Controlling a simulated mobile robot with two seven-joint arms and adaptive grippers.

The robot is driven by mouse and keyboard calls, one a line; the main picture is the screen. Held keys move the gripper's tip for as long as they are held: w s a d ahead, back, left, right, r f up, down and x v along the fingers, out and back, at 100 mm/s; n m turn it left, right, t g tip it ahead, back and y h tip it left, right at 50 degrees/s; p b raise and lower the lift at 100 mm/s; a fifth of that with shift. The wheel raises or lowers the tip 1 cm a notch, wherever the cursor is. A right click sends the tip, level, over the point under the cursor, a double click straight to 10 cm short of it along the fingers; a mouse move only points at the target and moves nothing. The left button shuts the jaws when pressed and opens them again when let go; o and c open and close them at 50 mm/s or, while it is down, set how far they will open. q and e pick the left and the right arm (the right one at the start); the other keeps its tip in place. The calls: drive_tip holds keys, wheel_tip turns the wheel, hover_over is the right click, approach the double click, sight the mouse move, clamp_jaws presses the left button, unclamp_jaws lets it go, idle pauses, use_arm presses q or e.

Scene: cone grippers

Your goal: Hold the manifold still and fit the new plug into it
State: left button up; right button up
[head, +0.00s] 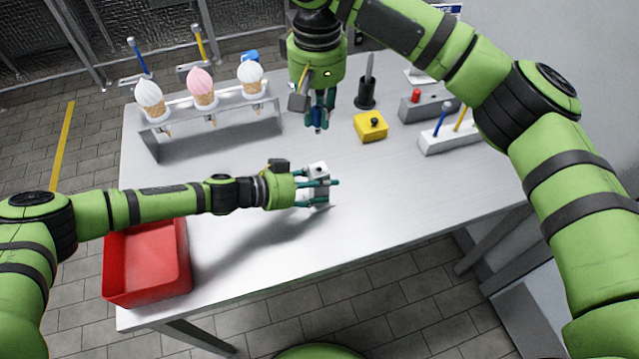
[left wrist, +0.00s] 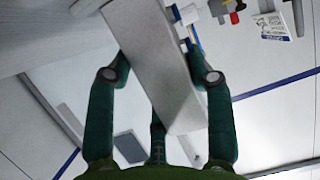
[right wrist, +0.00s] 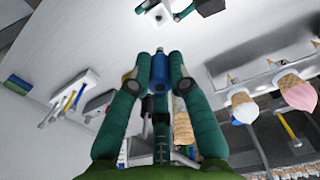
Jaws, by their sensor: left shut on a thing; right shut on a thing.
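The manifold (head: 319,171) is a pale grey block with a dark opening on its top face, near the middle of the table. My left gripper (head: 322,184) is shut around it; the block also fills the middle of the left wrist view (left wrist: 155,60). The new plug (head: 317,117) is small and blue, pointing down. My right gripper (head: 323,108) is shut on it, above and behind the manifold, with a clear gap between them. The plug shows between the fingertips in the right wrist view (right wrist: 159,75), with the manifold (right wrist: 152,18) beyond it at the top.
A red bin (head: 112,262) stands at the table's front left corner. A rack (head: 180,122) with ice-cream cones is at the back left. A yellow box (head: 370,127) with a black knob, a grey block (head: 410,110) with a red piece and a white tool holder (head: 445,143) stand at right.

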sight(319, 133)
idle(0.4)
wheel_tip(319, 133, down, 6)
drive_tip(key=shift+d+r, duration=0.1)
idle(0.4)
drive_tip(key=shift+f, duration=1.95)
drive_tip(key=shift+f, duration=1.65)
drive_tip(key=o, duration=0.8)
drive_tip(key=shift+o, duration=0.2)
